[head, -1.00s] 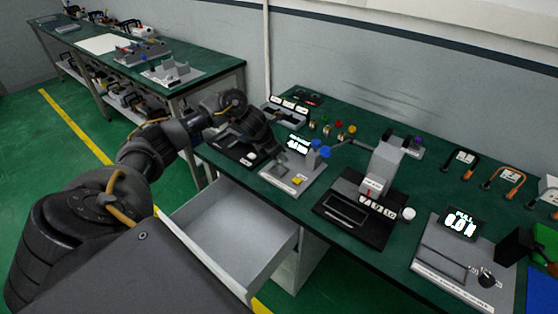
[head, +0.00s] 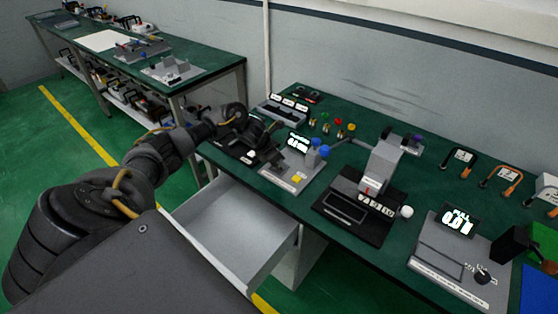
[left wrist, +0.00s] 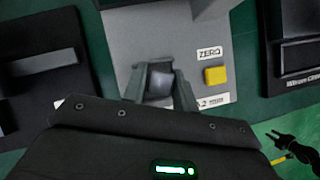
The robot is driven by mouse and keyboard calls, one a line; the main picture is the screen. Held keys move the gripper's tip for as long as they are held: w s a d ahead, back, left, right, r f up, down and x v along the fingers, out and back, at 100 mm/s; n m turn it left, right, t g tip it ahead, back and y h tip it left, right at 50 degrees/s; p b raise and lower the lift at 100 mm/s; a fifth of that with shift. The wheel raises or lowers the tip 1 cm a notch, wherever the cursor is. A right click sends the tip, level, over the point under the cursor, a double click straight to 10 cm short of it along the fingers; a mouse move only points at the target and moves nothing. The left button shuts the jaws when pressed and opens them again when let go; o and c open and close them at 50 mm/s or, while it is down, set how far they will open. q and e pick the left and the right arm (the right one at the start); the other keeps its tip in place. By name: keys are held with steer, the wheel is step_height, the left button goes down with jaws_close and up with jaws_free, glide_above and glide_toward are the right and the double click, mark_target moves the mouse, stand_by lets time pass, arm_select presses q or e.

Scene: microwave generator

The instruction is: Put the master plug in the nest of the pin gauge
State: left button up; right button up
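The pin gauge (head: 283,181) is a grey unit with a lit display, a blue knob and a yellow button. It also shows in the left wrist view (left wrist: 118,50), with a ZERO label beside the button. My left gripper (left wrist: 160,80) is over the gauge, left of the button. Its fingers flank a small grey piece that fills most of the gap, seemingly the master plug (left wrist: 160,83). The nest is hidden behind the gripper. In the head view the left gripper (head: 272,151) covers the gauge's left part. A small dark claw shape, seemingly my right gripper (left wrist: 284,142), is at lower right.
A black device (head: 230,152) stands left of the gauge, and another black-based instrument (head: 350,210) stands to its right. Small coloured-topped plugs (head: 325,127) stand behind. An open, empty drawer (head: 225,225) juts out below the bench front.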

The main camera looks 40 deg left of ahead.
arm_select(q)
steer(key=o, duration=0.3)
steer(key=shift+r, duration=0.15)
steer(key=shift+r, duration=0.2)
steer(key=b+v, duration=0.1)
steer(key=v, duration=1)
steer(key=shift+s+a+r+b, duration=0.1)
steer(key=shift+s+r+b, duration=0.2)
steer(key=shift+b, duration=0.1)
